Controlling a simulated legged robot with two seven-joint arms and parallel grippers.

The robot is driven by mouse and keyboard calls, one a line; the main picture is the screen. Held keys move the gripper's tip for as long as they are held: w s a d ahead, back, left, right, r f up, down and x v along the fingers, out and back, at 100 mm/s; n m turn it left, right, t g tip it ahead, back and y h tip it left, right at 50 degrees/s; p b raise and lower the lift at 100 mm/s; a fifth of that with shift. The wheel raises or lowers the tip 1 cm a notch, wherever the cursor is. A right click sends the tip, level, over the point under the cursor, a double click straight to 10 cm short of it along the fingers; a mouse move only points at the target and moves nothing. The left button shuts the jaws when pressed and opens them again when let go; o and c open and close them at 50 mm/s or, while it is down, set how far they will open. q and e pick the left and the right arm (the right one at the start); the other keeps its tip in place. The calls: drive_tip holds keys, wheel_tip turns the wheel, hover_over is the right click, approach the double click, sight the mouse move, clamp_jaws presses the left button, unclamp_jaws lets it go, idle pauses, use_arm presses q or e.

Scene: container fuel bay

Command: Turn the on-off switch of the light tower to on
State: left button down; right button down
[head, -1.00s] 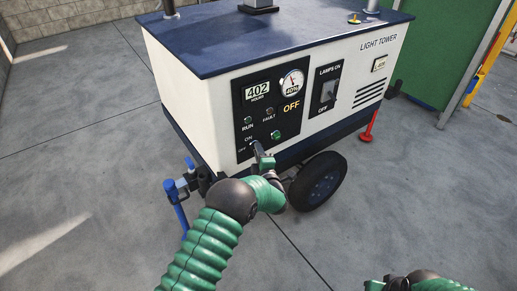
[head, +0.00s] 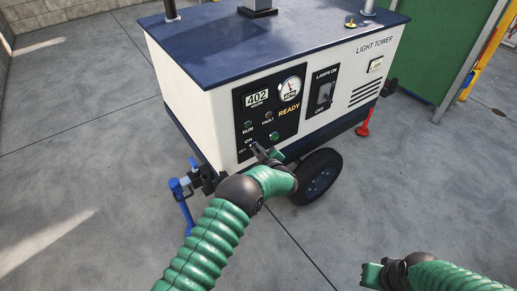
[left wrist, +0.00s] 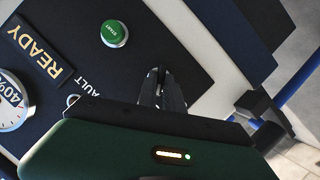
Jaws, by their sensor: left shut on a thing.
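The light tower (head: 205,105) is a white box with a dark blue top on wheels. Its black control panel (head: 285,103) has ON and OFF labels at the lower left, and its display reads READY. My left gripper (head: 262,150) is at that corner, shut on the on-off switch, which its fingers mostly hide. In the left wrist view the shut fingers (left wrist: 161,88) meet the panel beside the green start button (left wrist: 114,34). My right gripper (head: 372,272) is at the lower right, away from the tower; its jaw state is unclear.
A lamp switch (head: 324,93) sits on a second black panel to the right. The concrete floor in front is clear.

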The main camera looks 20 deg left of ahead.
use_arm(q)
drive_tip(key=shift+f+m, duration=0.2)
drive_tip(key=shift+m, duration=0.1)
idle(0.4)
drive_tip(key=c, duration=1.5)
unclamp_jaws()
drive_tip(key=shift+r, duration=0.1)
drive_tip(key=p+v, duration=0.5)
drive_tip(key=v, duration=1.2)
drive_tip(key=shift+w+d, duration=0.15)
drive_tip(key=shift+w, duration=0.05)
